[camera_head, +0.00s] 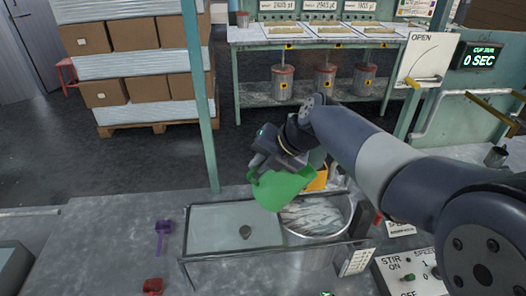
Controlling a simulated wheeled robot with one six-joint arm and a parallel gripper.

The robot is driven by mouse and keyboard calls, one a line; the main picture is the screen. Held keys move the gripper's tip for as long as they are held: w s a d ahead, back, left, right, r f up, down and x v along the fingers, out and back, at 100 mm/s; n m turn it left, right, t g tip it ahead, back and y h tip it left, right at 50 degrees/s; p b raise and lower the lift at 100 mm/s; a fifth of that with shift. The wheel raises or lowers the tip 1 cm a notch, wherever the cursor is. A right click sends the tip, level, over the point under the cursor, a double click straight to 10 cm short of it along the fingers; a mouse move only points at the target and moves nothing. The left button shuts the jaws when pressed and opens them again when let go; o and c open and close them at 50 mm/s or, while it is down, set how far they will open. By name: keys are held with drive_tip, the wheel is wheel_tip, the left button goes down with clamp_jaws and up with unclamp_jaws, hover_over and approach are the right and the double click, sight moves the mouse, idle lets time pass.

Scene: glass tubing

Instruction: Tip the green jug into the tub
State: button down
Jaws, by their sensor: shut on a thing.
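The green jug (281,190) hangs above the sunken tub area, tilted with its lower end toward the viewer. My gripper (268,160) is shut on the jug from behind, and its fingers are partly hidden by the jug. Below and to the right of the jug is a round metal tub (347,212) holding pale, whitish, streaky contents. I cannot see anything pouring from the jug.
An orange-yellow container (318,180) stands behind the round tub. A purple scoop (163,236) and a red item (153,286) lie on the bench at left. A green post (205,110) rises behind. A control box (410,276) sits at the lower right.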

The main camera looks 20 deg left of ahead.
sight(259, 184)
drive_tip(key=shift+s+a+r+h+p, duration=0.2)
drive_tip(key=shift+h+p, duration=0.2)
drive_tip(key=shift+p, duration=1.65)
drive_tip(key=p, duration=0.1)
drive_tip(key=h+p, duration=0.1)
drive_tip(key=p, duration=0.1)
drive_tip(key=shift+s+a+f+n+t, duration=0.2)
drive_tip(key=shift+f+n+t, duration=0.1)
drive_tip(key=shift+t, duration=0.1)
wheel_tip(259, 184, down, 3)
drive_tip(key=shift+w+r+t+h+p, duration=0.1)
drive_tip(key=shift+r+t+h+p, duration=0.1)
drive_tip(key=shift+t+h+p, duration=0.5)
wheel_tip(259, 184, down, 3)
drive_tip(key=h, duration=0.1)
drive_tip(key=n+h, duration=0.1)
drive_tip(key=shift+d+r+t+h, duration=0.1)
drive_tip(key=shift+r+t+h, duration=0.1)
drive_tip(key=shift+t+h, duration=0.2)
wheel_tip(259, 184, up, 4)
drive_tip(key=p, duration=0.4)
drive_tip(key=shift+w+d+r, duration=0.1)
